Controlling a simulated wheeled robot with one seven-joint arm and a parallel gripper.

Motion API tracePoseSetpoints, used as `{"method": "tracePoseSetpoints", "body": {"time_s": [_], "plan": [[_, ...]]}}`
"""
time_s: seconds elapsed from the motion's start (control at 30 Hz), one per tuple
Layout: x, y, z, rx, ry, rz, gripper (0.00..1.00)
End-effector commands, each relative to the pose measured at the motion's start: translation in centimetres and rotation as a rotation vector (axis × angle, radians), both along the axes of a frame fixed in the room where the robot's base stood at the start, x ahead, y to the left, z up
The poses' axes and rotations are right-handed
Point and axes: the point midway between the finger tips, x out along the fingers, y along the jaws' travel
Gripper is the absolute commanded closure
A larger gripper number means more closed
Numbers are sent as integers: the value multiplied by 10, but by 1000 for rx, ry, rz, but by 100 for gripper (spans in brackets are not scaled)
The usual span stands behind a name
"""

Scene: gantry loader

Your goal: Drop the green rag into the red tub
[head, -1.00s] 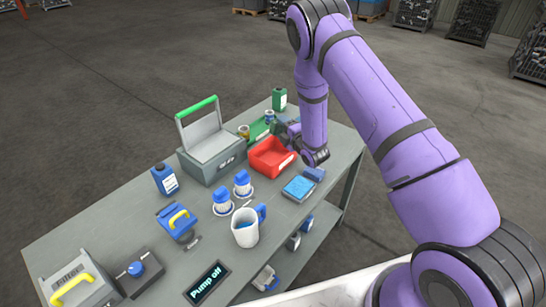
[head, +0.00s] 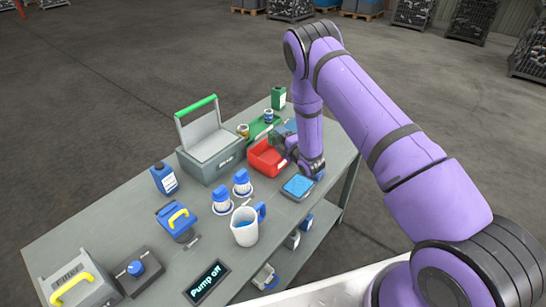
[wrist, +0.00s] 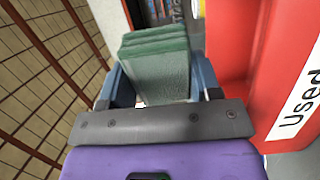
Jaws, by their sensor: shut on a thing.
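The green rag (wrist: 158,70) is folded in layers and sits between the blue-grey fingers of my gripper (wrist: 160,82) in the wrist view. My gripper is shut on it. The red tub (wrist: 228,45) fills the right of that view, close beside the rag, with a white label reading "Used". In the head view the red tub (head: 264,160) stands on the bench, and my gripper (head: 291,140) is at its right side, mostly hidden by my arm. The rag cannot be made out there. The rag appears beside the tub, not inside it.
A grey box with a green-handled raised lid (head: 210,160) stands left of the tub. A blue-topped tray (head: 298,187) lies in front of my wrist. Blue-capped bottles (head: 242,184), a white jug (head: 244,228) and a "Pump off" display (head: 207,282) occupy the nearer bench.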

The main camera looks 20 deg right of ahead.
Motion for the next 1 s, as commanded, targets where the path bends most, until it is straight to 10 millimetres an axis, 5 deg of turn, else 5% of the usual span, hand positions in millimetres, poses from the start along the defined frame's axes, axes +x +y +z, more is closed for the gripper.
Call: {"method": "tracePoseSetpoints", "body": {"time_s": [0.07,0.1,0.2,0.6,1.0], "plan": [[0,0,0,0,0,0,61],[0,0,0,0,0,0,35],[0,0,0,0,0,0,12],[-6,-2,0,0,1,0,12],[-70,-27,-1,0,3,-1,12]]}}
